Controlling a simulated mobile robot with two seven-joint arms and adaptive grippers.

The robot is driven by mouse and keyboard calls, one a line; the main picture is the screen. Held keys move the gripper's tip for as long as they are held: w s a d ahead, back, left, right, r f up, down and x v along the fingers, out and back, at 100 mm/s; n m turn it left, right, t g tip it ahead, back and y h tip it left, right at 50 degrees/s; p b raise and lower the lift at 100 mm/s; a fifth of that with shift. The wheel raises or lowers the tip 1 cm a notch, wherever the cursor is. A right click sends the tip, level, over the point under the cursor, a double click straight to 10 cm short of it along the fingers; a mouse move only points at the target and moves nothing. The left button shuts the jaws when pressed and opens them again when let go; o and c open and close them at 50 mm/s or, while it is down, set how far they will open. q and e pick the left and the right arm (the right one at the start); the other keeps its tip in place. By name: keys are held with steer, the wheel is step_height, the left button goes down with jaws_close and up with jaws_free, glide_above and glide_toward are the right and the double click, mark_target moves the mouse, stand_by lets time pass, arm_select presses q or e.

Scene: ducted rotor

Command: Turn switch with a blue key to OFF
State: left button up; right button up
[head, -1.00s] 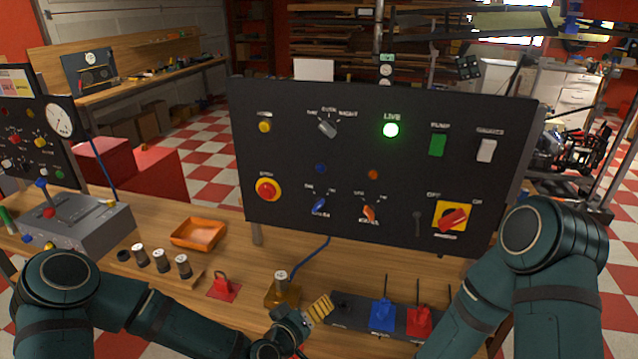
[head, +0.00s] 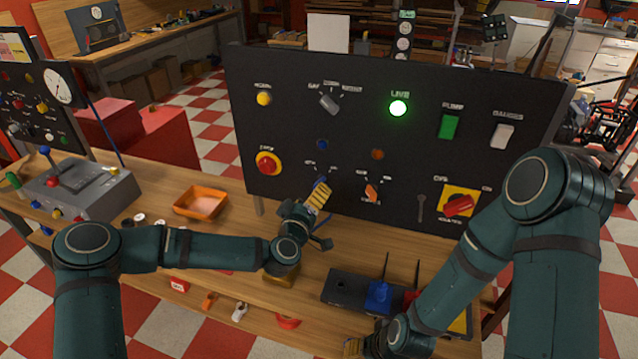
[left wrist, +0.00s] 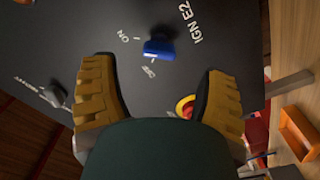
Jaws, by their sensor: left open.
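The switch with the blue key is on the dark upright panel. In the left wrist view the blue key (left wrist: 158,49) sits by the ON and OFF marks, with IGN E2 lettered beside it; I cannot tell for certain which mark it points to. In the head view only a bit of the blue key (head: 320,183) shows above my left gripper (head: 318,197). The left gripper is open and empty, facing the panel, its yellow-padded fingers (left wrist: 160,72) on either side of the key's view and apart from it. My right gripper (head: 354,346) is low at the bottom edge, mostly hidden.
An orange key switch (head: 371,192) is right of the blue one, and a red stop button (head: 267,163) is left. A red-on-yellow rotary switch (head: 458,205) is farther right. A green LIVE lamp (head: 398,108) glows. An orange tray (head: 201,202) lies on the bench.

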mark_target(319, 181)
arm_select(q)
steer(key=shift+x, duration=2.9)
steer(key=c, duration=1.2)
